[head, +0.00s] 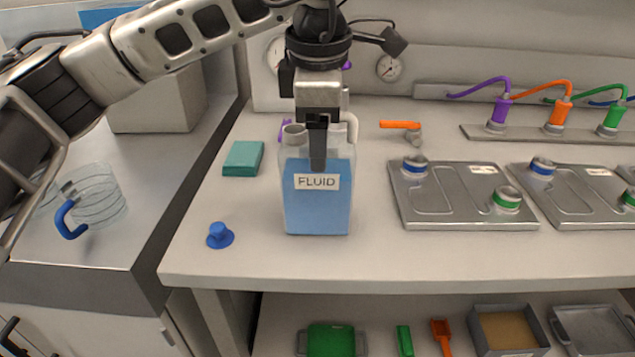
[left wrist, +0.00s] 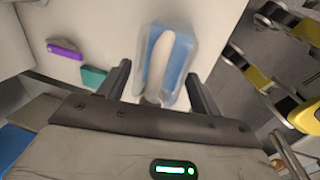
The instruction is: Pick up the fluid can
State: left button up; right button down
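The fluid can (head: 317,212) is a clear container with blue liquid and a "FLUID" label. It stands upright near the front of the bench. My left gripper (head: 318,160) points down at the can's top in the head view, its finger overlapping the upper part of the can. In the left wrist view the can (left wrist: 181,62) and its pale handle lie between the two widely spaced fingers of the gripper (left wrist: 160,88). Gaps show beside the handle, so the gripper is open. Finger contact with the can cannot be told. My right gripper is not in view.
A teal block (head: 243,158) and a blue cap (head: 220,236) lie left of the can. Metal plates (head: 462,195) with coloured caps lie to the right. An orange-handled valve (head: 402,126) is behind.

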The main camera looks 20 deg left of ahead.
pick_arm(q)
jog(key=shift+r, duration=0.1)
jog(key=c, duration=0.8)
jog(key=shift+r, duration=0.15)
